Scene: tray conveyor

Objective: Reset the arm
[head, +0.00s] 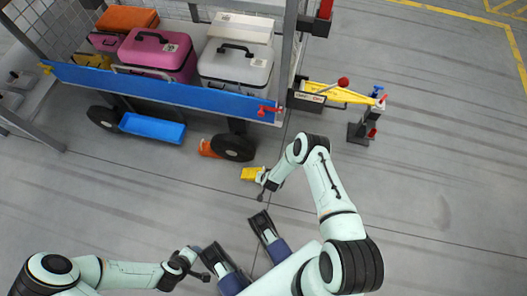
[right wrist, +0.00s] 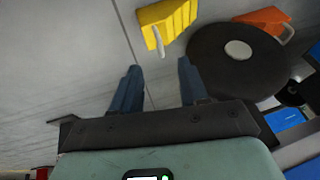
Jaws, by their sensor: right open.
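My right gripper (head: 261,187) is low over the floor beside the cart, and it also shows in the right wrist view (right wrist: 160,72). Its two blue-grey fingers are apart with nothing between them. A yellow wedge-shaped block (head: 251,173) with a pale handle lies on the floor just beyond the fingertips; it also shows in the right wrist view (right wrist: 170,22). It looks apart from the fingers. My left gripper (head: 201,264) is at the lower left over bare floor, with no object visible at it. Its opening is too small to make out.
A cart (head: 160,88) with a blue edge holds pink, white and orange cases. Its black wheel (head: 233,148) stands near the yellow block, with an orange block (head: 208,148) beside it. A yellow tow bar (head: 340,93) extends right. Floor (head: 430,190) at right is clear.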

